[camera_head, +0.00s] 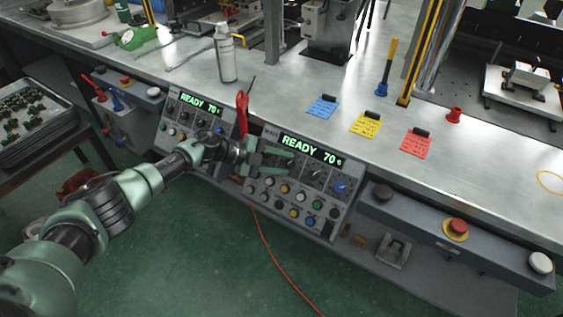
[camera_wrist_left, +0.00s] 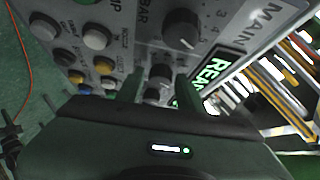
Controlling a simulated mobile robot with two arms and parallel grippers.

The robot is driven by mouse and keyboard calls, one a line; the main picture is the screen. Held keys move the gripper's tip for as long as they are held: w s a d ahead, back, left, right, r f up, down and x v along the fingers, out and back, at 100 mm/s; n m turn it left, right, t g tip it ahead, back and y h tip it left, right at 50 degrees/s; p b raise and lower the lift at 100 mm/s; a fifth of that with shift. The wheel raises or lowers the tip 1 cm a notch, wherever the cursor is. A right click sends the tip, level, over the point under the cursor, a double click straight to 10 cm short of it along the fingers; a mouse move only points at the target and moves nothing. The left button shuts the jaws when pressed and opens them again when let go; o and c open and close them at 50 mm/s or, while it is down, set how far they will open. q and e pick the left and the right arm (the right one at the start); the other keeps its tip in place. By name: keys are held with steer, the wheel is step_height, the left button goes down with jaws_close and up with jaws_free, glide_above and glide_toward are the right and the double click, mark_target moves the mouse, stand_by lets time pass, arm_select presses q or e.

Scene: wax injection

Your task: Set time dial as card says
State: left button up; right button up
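The right-hand control panel (camera_head: 300,190) has a green display reading "READY 70", with dark dials and a blue knob (camera_head: 340,186) below it. Which dial is the time dial cannot be read. My left gripper (camera_head: 284,163) is in front of this panel's upper left part, its two green fingers apart. In the left wrist view the fingers (camera_wrist_left: 160,92) stand either side of a small dark knob (camera_wrist_left: 160,74); contact cannot be told. A larger dial (camera_wrist_left: 181,29) with numbers lies beyond. Blue (camera_head: 322,106), yellow (camera_head: 366,124) and red (camera_head: 415,142) cards lie on the bench, their writing too small to read. My right gripper is not in view.
A second panel (camera_head: 190,118) also reads "READY 70" on the left. A red-handled tool (camera_head: 242,112) stands between the panels. A spray can (camera_head: 225,55) stands on the bench behind. A red button (camera_head: 458,226) sits on the front rail at the right.

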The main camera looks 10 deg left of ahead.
arm_select(q)
steer(key=shift+o, duration=0.2)
steer(key=v, duration=0.7)
steer(key=shift+a+r, duration=0.25)
steer(key=shift+a, duration=0.05)
steer(key=shift+s, duration=0.1)
